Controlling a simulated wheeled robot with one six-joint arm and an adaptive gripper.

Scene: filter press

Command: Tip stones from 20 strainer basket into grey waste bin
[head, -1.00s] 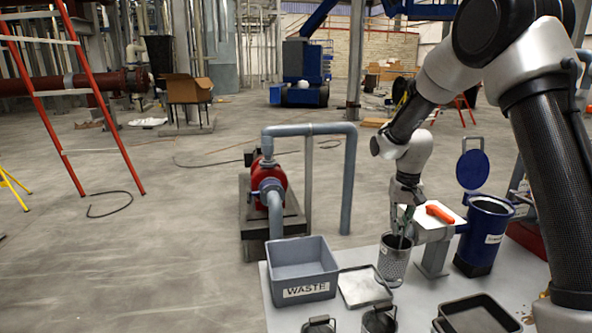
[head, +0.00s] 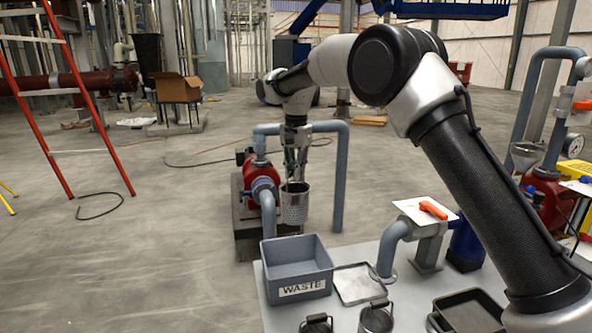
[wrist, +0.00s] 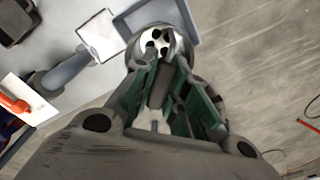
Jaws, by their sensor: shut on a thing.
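The perforated metal strainer basket (head: 295,207) hangs upright from my gripper (head: 295,176) in the head view. My gripper is shut on it, probably at its handle; the exact grip is hard to make out. In the wrist view my gripper (wrist: 178,100) points down over the basket (wrist: 162,40), with dark stones visible inside. The grey waste bin (head: 302,290), labelled WASTE, stands at the table's left edge. In the head picture the basket is above the bin's back edge. The bin also shows partly behind the basket in the wrist view (wrist: 190,10).
A shallow tray (head: 360,284) lies right of the bin. Two small baskets with handles (head: 376,318) stand at the front. A dark tray (head: 468,312) is at the front right. A pipe with an orange-handled valve (head: 432,210) rises behind. A red pump (head: 262,182) stands beyond the table.

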